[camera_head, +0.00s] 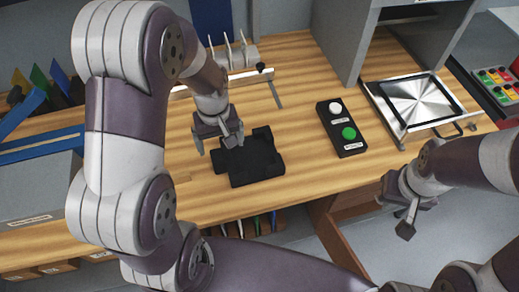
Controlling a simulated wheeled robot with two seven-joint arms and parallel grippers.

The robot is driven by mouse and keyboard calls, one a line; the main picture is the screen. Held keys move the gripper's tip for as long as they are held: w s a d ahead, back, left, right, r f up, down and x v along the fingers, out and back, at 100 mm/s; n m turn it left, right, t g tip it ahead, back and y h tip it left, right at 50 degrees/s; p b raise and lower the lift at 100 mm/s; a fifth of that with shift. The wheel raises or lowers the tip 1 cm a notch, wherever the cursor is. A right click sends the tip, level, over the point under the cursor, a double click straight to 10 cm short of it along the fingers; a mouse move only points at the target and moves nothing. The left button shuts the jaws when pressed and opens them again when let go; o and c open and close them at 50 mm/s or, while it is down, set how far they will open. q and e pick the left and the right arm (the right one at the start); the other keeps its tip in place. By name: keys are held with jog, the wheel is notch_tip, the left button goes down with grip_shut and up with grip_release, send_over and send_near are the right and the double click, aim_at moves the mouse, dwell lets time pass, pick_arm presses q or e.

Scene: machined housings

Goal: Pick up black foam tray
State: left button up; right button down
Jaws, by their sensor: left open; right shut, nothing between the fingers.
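The black foam tray (258,163) lies on the wooden bench in the middle of the head view. It is a dark block with cut-outs and a stepped outline. My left gripper (220,147) is open and empty just above the tray's far left side; I cannot tell whether a finger touches it. My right gripper (405,222) is shut and empty, off the bench's front edge at the right, well away from the tray.
A black button box (347,146) with white and green buttons stands right of the tray. A metal plate fixture (418,101) with a handle is farther right. A rail (250,76) with upright pins is behind. A grey cabinet (329,38) stands at the back. Bare wood (300,115) lies between tray and button box.

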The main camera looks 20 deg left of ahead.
aim_at(222, 160)
pick_arm(q)
jog(key=f, duration=0.5)
jog(key=f+p, duration=0.1)
jog(key=f, duration=0.4)
jog(key=shift+a+f, duration=0.2)
jog(key=shift+f, duration=0.05)
jog(key=shift+a+f, duration=0.1)
jog(key=shift+f, duration=0.35)
jog(key=shift+w, duration=0.1)
jog(key=shift+c, duration=1.2)
jog(key=c, duration=0.9)
